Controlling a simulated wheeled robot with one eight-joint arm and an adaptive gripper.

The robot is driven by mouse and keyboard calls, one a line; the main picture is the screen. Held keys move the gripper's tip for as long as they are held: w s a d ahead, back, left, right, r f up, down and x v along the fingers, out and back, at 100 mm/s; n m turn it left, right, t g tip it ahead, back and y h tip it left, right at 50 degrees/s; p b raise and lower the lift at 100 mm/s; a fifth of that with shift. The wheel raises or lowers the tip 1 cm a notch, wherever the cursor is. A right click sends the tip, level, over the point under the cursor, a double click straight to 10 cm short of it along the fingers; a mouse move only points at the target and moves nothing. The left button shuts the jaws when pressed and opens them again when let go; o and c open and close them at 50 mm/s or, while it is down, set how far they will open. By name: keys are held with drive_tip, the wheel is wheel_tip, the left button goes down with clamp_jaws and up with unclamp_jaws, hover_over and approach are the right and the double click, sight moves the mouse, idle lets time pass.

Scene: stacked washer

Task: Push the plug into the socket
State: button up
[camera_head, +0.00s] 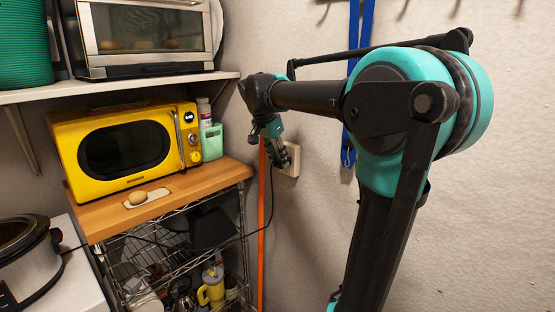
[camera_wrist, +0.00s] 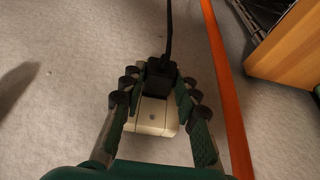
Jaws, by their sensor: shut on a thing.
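The black plug (camera_wrist: 158,82) is between the fingers of my gripper (camera_wrist: 157,92) in the wrist view, with its cord running up from it. My gripper (camera_head: 283,156) is shut on the plug at the wall in the head view. The cream socket (camera_wrist: 150,117) lies directly behind the plug in the wrist view and partly hidden by it and the fingers. The socket (camera_head: 294,160) also shows just right of my gripper in the head view. The plug's prongs are hidden, so I cannot tell whether they are in the socket.
The black cord (camera_head: 271,200) hangs by the wall and runs left across the wire rack towards a slow cooker (camera_head: 25,255). An orange pole (camera_head: 262,205) stands close left of the socket. A wooden shelf (camera_head: 180,187) bears a yellow microwave (camera_head: 72,130). Blue straps (camera_head: 366,30) hang right.

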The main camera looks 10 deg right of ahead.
drive_tip(key=shift+w+d, duration=0.2)
drive_tip(key=shift+d, duration=0.05)
idle(0.5)
drive_tip(key=o, duration=1.1)
drive_tip(key=shift+o, duration=0.2)
drive_tip(key=shift+r, duration=0.1)
drive_tip(key=v, duration=1.1)
drive_tip(key=s+d+f+n+y, duration=0.1)
drive_tip(key=s+f, duration=0.3)
drive_tip(key=f, duration=0.6)
drive_tip(key=s+d+f+n+y, duration=0.1)
drive_tip(key=s+f+n, duration=0.3)
drive_tip(key=f, duration=0.6)
drive_tip(key=s+d+f+n+y, duration=0.1)
drive_tip(key=s+d+f+n, duration=0.1)
drive_tip(key=f, duration=0.8)
drive_tip(key=shift+s+d+n+t, duration=0.4)
drive_tip(key=shift+s+d, duration=0.05)
drive_tip(key=shift+s, duration=0.65)
drive_tip(key=s+f+n, duration=0.1)
drive_tip(key=s+f, duration=0.3)
drive_tip(key=s+f+n, duration=0.2)
drive_tip(key=s+f, duration=0.3)
drive_tip(key=shift+d+f+t+y, duration=0.1)
drive_tip(key=shift+d+t+y, duration=0.1)
drive_tip(key=shift+t+y, duration=0.15)
drive_tip(key=shift+c, duration=0.2)
